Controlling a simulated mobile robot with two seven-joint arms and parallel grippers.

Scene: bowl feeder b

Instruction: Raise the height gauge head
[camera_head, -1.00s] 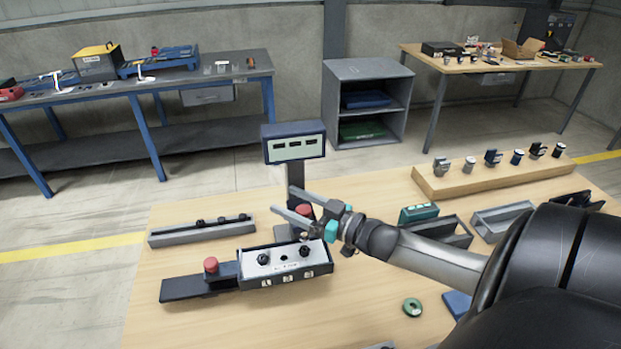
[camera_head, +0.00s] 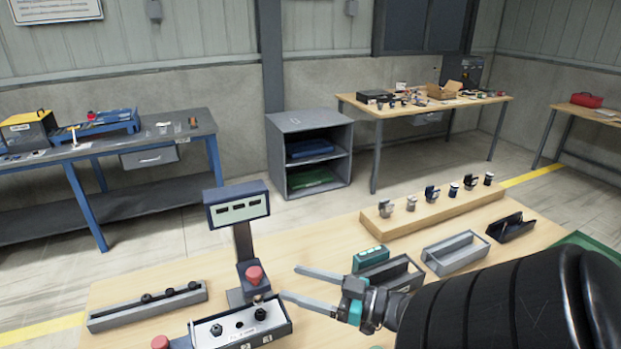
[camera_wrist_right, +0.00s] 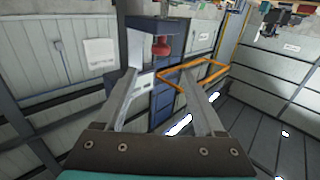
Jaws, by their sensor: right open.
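The height gauge stands on the wooden bench, with a dark column and a display box (camera_head: 238,208) on top. Its dark sliding head carries a red knob (camera_head: 254,275) low on the column. My right gripper (camera_head: 290,281) is open and empty, its two fingers pointing left toward the knob with a gap between. In the right wrist view, the red knob (camera_wrist_right: 162,45) shows beyond the spread fingertips of my right gripper (camera_wrist_right: 164,77), under a dark block. My left gripper is out of view.
Grey trays (camera_head: 455,253) and a teal box (camera_head: 371,258) lie right, before a wooden rack of small parts (camera_head: 432,208). Bench surface between gauge and rack is clear.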

